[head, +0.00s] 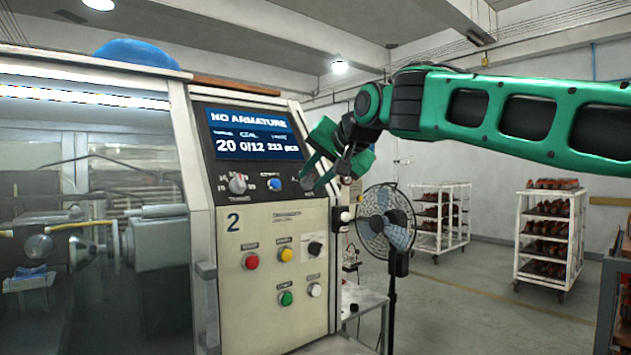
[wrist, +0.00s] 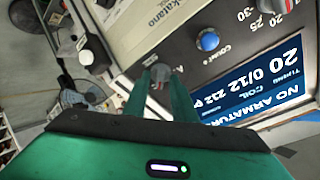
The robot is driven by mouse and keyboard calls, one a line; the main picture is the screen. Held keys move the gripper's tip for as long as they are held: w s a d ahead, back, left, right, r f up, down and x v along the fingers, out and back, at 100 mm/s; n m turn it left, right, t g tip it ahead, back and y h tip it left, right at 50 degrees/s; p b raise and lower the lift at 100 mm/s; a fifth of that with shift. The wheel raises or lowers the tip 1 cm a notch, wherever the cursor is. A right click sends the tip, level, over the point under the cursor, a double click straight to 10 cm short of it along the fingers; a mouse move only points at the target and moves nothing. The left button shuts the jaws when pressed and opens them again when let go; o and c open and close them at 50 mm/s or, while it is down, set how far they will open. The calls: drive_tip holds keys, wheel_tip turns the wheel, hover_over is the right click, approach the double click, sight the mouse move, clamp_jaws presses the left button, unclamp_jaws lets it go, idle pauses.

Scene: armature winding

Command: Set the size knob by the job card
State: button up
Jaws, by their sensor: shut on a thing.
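The winding machine's panel (head: 270,225) has a row of knobs under its screen. The rightmost grey knob (head: 307,184), with a letter A beside it, sits at the panel's right edge. My gripper (wrist: 160,76) is shut on this knob, which shows between the two green fingers in the wrist view (wrist: 160,71). The fingers hide much of it and its scale, so I cannot read its setting. The grey turns knob (head: 238,183) is at the left of the row. I cannot make out a job card.
The screen (head: 255,135) reads NO ARMATURE, 20, 0/12, 212 pcs. A blue knob (head: 275,184) sits between the two grey knobs. Red, yellow, green and white buttons are below. A fan (head: 387,222) stands right of the machine, with white racks (head: 548,240) beyond on open floor.

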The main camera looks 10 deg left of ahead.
drive_tip(key=shift+w+d+m+h, duration=0.1)
drive_tip(key=shift+m+h, duration=0.2)
drive_tip(key=shift+m, duration=0.9)
drive_tip(key=o, duration=0.7)
drive_tip(key=shift+c, duration=0.2)
drive_tip(key=v, duration=1)
drive_tip(key=shift+s+d+r, duration=0.15)
drive_tip(key=shift+s+r, duration=0.05)
